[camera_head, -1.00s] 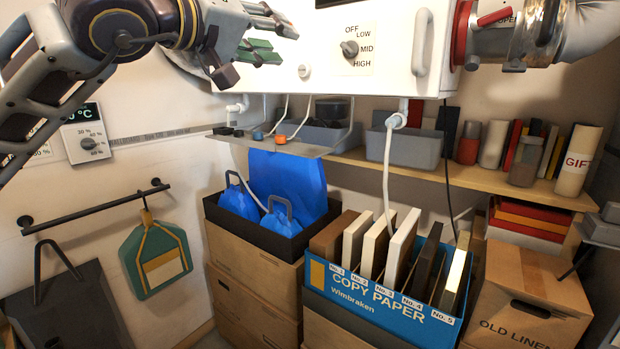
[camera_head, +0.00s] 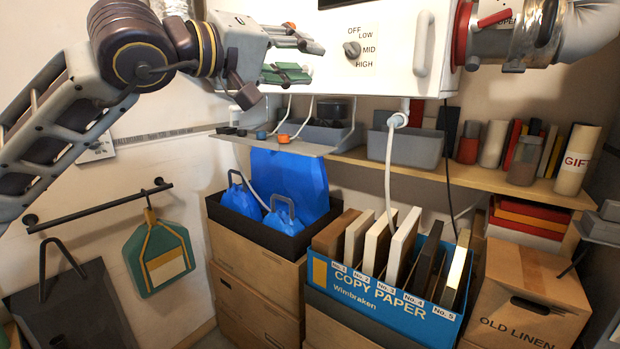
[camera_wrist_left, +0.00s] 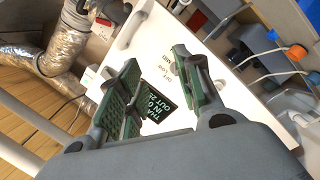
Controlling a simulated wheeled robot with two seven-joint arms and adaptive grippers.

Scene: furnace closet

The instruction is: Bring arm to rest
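My left gripper (camera_head: 304,60) comes in from the upper left in the head view, on a raised arm. Its green-padded fingers are apart with nothing between them. It is in front of the left part of the white furnace box (camera_head: 392,75), left of the OFF/LOW/MID/HIGH knob (camera_head: 352,48). I cannot tell whether it touches the box. In the left wrist view the two fingers (camera_wrist_left: 158,85) stand apart, with the white box and a dark display (camera_wrist_left: 160,100) beyond them. My right gripper is not in view.
A small metal shelf (camera_head: 285,145) hangs under the box. Below stand a black tray with blue containers (camera_head: 235,200), a blue COPY PAPER box (camera_head: 380,303) and an OLD LINEN box (camera_head: 525,290). A green dustpan-like item (camera_head: 158,258) hangs from a wall rail (camera_head: 100,206).

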